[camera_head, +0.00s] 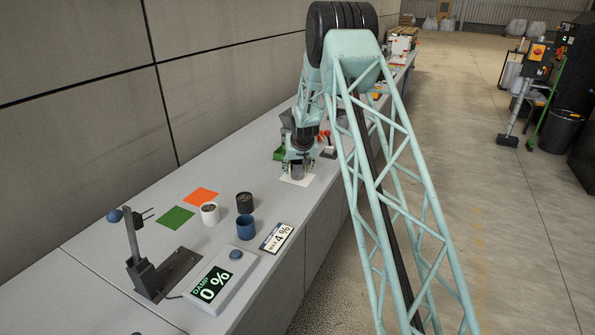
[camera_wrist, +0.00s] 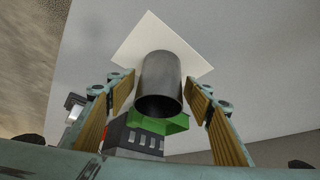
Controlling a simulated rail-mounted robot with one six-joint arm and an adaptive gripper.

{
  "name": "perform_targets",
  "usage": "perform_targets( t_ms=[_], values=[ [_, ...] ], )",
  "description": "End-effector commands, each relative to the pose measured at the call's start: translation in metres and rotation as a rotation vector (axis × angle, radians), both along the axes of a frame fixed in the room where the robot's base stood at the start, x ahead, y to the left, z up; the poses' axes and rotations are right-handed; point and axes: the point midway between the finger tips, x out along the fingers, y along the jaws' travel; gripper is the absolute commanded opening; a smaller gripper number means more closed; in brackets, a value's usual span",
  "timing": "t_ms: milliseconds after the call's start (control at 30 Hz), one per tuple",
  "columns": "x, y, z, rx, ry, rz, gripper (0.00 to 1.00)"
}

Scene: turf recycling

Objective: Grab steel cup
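The steel cup (camera_wrist: 160,84) is a plain grey metal cylinder. In the wrist view it stands between the two fingers of my gripper (camera_wrist: 160,100), with a visible gap on each side. My gripper is open around it and not touching it as far as I can see. In the head view the cup (camera_head: 297,170) shows below my gripper (camera_head: 298,163), on a white square sheet (camera_head: 297,181) on the bench. The sheet also shows in the wrist view (camera_wrist: 152,35). My arm partly hides this area.
A green tray (camera_head: 279,154) is close behind the cup. Nearer on the bench (camera_head: 150,215) are a white cup (camera_head: 209,214), a black cup (camera_head: 244,203), a blue cup (camera_head: 245,228), green (camera_head: 175,218) and orange (camera_head: 201,196) sheets, a display box (camera_head: 220,280) and a dark stand (camera_head: 143,275).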

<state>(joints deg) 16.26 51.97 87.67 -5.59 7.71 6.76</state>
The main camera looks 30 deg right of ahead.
Motion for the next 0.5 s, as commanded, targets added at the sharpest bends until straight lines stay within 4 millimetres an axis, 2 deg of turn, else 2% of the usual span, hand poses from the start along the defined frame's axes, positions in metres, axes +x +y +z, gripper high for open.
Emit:
perform_targets(
  t_ms=[33,233,500],
  values=[
    [-0.0001,0.0000,0.0001,0.000,0.000,0.000,0.43],
    [-0.0001,0.0000,0.0001,0.000,0.000,0.000,0.24],
    [0.0002,-0.0001,0.0006,0.000,-0.001,0.000,0.23]
  ],
)
